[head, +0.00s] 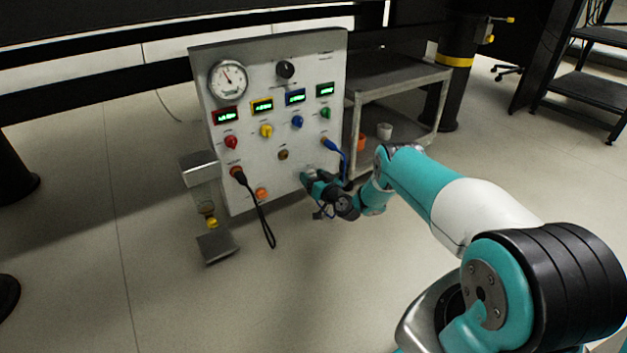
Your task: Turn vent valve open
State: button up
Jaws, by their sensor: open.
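A grey upright panel (215,110) carries red (231,142), yellow (266,131), blue (297,121) and green (325,112) knobs, each under a small display. A black knob (285,70) sits above them, and a small brass fitting (283,155) below. The labels are too small to read, so I cannot tell which of these is the vent valve. My gripper (309,181) is open, in front of the panel's lower right, below the knobs. My wrist hides part of that corner, and I cannot tell whether the fingers touch anything.
A black cable (262,215) hangs from the panel's lower left, a blue cable (341,156) close above my gripper. A round gauge (228,78) is at top left. A clear-tubed stand (207,195) with a yellow knob is left, a grey cart (400,77) right. Floor in front is clear.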

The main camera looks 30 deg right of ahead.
jog(key=c, duration=0.9)
jog(key=m, duration=0.3)
jog(key=shift+m+b, duration=0.35)
jog(key=shift+m, duration=0.05)
jog(key=m+b, duration=0.1)
jog(key=m, duration=0.3)
jog(key=m+b, duration=0.1)
jog(key=m, duration=0.4)
jog(key=shift+f, duration=0.1)
jog(key=shift+m+b, duration=0.45)
jog(key=shift+m, duration=1.75)
